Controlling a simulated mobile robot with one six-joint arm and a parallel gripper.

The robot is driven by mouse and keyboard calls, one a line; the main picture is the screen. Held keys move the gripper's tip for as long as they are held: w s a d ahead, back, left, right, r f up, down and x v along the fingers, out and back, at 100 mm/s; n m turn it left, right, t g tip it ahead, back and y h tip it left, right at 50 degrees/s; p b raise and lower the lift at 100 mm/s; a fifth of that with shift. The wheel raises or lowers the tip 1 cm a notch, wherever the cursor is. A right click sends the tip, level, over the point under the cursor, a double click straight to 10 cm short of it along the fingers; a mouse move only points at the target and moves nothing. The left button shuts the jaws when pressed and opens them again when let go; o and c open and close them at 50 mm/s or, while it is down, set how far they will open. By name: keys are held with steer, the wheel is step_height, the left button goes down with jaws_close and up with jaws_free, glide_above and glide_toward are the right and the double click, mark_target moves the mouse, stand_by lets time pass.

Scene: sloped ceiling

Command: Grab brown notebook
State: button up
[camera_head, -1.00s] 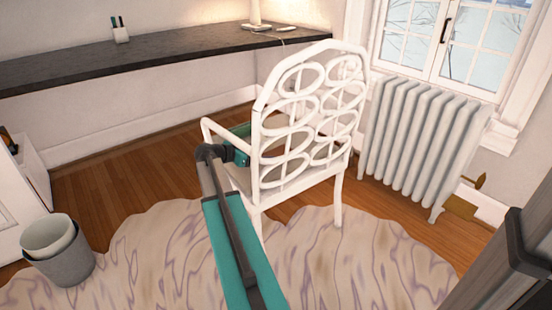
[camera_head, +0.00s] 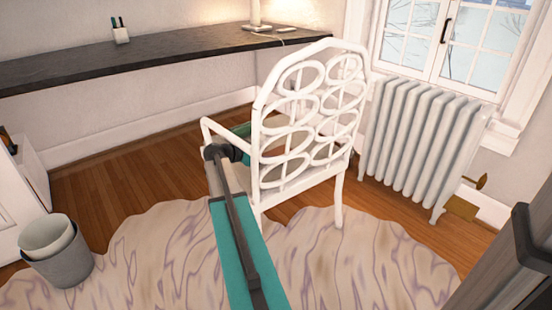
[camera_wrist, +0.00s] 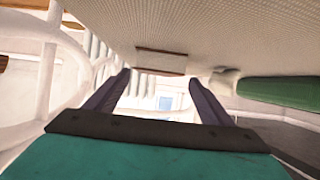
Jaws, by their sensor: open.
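A small flat thing with brown edges and a pale middle, apparently the brown notebook (camera_wrist: 160,62), shows end-on in the wrist view against a pale woven surface, seemingly the chair seat (camera_wrist: 230,35). My gripper (camera_wrist: 165,92) is open, with its two dark fingers apart. The notebook appears ahead, between and slightly above the fingertips in the picture, not touching them. In the head view, my arm reaches past the left side of the white chair (camera_head: 310,120). The chair hides my gripper and the notebook there.
The chair's oval-patterned back and armrest are close to my arm. A dark desk (camera_head: 130,60) runs along the wall. A radiator (camera_head: 415,140) stands right of the chair, and a bin (camera_head: 58,260) at left. A green rounded thing (camera_wrist: 280,91) is at the wrist view's right.

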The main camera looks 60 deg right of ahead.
mark_target(277, 153)
steer(key=shift+b+x, duration=0.65)
steer(key=shift+x, duration=1.3)
steer(key=c, duration=1.2)
steer(key=shift+r, duration=0.15)
